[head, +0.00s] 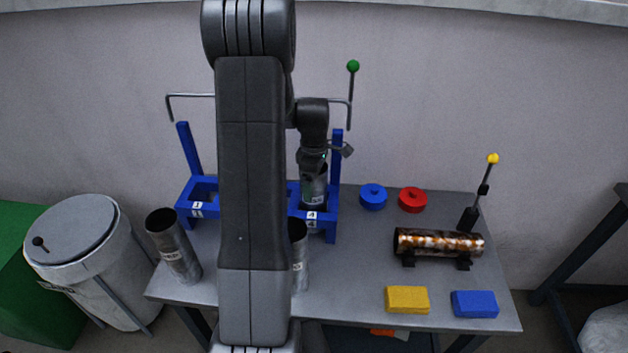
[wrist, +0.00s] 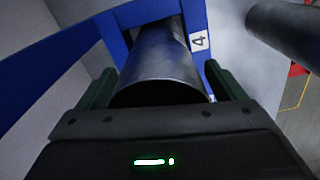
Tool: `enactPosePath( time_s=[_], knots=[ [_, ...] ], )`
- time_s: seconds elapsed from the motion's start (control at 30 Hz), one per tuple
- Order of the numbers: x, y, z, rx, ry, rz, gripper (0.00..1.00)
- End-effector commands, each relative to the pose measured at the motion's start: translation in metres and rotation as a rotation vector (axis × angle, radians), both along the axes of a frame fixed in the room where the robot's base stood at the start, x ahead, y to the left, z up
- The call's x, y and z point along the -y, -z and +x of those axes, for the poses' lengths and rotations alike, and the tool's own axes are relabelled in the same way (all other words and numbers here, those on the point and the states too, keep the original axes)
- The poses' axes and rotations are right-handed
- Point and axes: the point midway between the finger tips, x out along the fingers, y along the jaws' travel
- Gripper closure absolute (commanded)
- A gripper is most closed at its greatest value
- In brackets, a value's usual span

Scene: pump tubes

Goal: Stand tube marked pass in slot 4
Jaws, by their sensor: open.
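A grey metal tube (head: 314,187) stands in slot 4 of the blue rack (head: 330,225), beside a white label "4". Its own label is too small to read. My gripper (head: 313,172) is just above it. In the wrist view my gripper (wrist: 165,80) is open, with one green finger on each side of the tube (wrist: 160,62). The tube passes through the blue frame next to the "4" label (wrist: 200,41). Its lower end is hidden. The middle of the rack is hidden behind my arm.
A labelled grey tube (head: 175,250) stands tilted at the table's left. Another (head: 299,262) is partly behind my arm. A rusty tube (head: 438,243) lies on a cradle at right, near yellow (head: 407,299) and blue (head: 474,304) blocks. Blue (head: 373,196) and red (head: 412,199) caps lie behind.

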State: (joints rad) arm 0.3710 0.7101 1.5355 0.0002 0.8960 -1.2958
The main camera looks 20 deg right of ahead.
Motion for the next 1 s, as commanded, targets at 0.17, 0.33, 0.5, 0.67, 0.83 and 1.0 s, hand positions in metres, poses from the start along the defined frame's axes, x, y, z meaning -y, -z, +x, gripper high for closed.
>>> enactPosePath(
  time_s=[0.17,0.33,0.5,0.67,0.83,1.0],
  knots=[
    [0.0,-0.016,0.001,0.003,0.0,-0.001,0.11],
    [0.0,-0.053,0.001,0.006,0.0,-0.002,0.11],
    [0.0,-0.089,0.001,0.005,0.0,-0.001,0.11],
    [0.0,-0.112,0.001,0.003,0.0,-0.001,0.11],
    [0.0,-0.122,0.0,0.0,0.0,0.0,0.11],
    [0.0,-0.123,0.0,-0.001,0.0,0.001,0.11]
  ],
)
